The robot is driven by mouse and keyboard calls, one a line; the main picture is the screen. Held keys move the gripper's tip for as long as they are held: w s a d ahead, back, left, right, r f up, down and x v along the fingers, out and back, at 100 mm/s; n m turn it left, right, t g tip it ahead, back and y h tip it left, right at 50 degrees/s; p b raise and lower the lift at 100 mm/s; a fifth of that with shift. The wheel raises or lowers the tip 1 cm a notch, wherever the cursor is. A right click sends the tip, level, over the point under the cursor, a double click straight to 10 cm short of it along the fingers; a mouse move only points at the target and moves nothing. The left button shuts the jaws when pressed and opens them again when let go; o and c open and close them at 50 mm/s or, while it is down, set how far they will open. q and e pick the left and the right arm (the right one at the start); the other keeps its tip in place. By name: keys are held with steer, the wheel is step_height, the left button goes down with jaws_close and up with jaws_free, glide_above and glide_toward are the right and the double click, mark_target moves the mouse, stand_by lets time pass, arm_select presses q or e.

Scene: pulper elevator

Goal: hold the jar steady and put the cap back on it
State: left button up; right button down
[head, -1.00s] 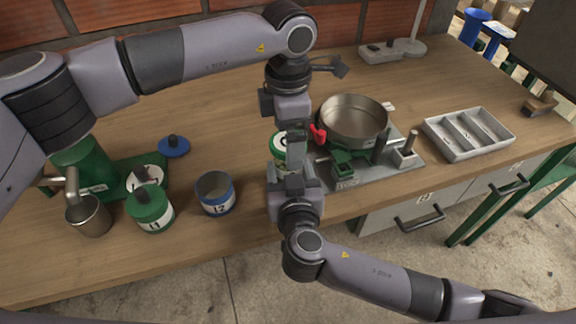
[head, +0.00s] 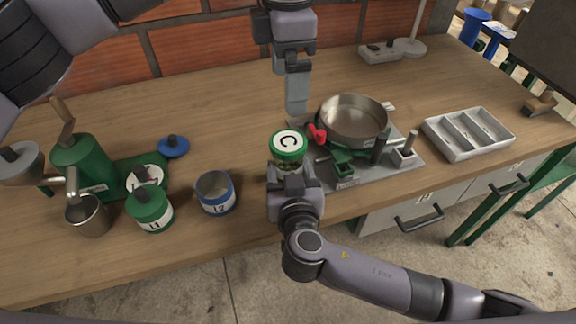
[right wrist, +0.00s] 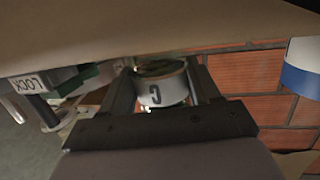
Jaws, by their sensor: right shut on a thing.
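The green cap with a white top marked C (head: 288,142) sits on the jar held by my right gripper. It looks level from above. The jar (right wrist: 162,92) has a white label with a C and shows between my right fingers in the right wrist view. My right gripper (head: 291,174) is shut on the jar from the front and hides its lower part in the head view. My left gripper (head: 296,108) hangs above and behind the cap, apart from it, with no object visible at its tips. Its finger gap cannot be made out.
A steel pan (head: 353,119) on a scale is close on the right. A grey divided tray (head: 468,134) lies farther right.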

steer(key=shift+c, duration=0.8)
jaws_free()
steer(key=shift+b+v, duration=0.35)
steer(key=shift+v, duration=3.25)
